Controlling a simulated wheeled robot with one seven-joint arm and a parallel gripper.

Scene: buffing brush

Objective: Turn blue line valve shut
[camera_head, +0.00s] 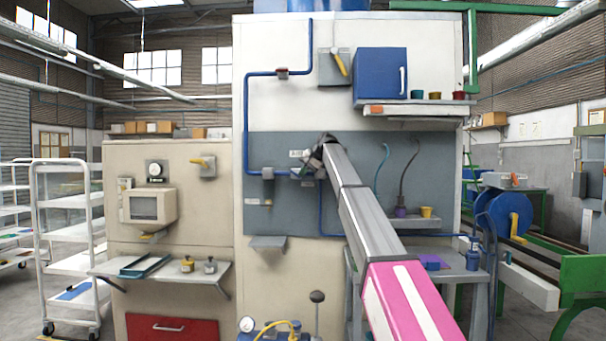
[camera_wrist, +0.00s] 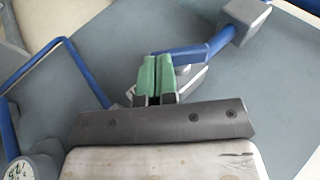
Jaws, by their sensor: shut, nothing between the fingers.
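The blue line (camera_head: 247,120) runs down the panel, turns right and meets a grey fitting behind my gripper. My gripper (camera_head: 318,160) is up against this spot in the head view and hides most of it. In the wrist view my gripper (camera_wrist: 157,75) has its green fingertips together with nothing between them. A grey metal body, probably the valve (camera_wrist: 190,77), shows just right of and behind the fingertips, at the end of a blue pipe piece (camera_wrist: 195,53). I cannot tell whether the fingers touch it. The valve's lever and its angle are not clear.
A grey block (camera_wrist: 245,17) holds the pipe; another blue pipe (camera_wrist: 75,62) bends at left. A gauge (camera_wrist: 35,170) sits at the lower left. Around the panel are a blue cabinet (camera_head: 378,75), a shelf with cups (camera_head: 415,110) and a yellow-handled valve (camera_head: 340,63).

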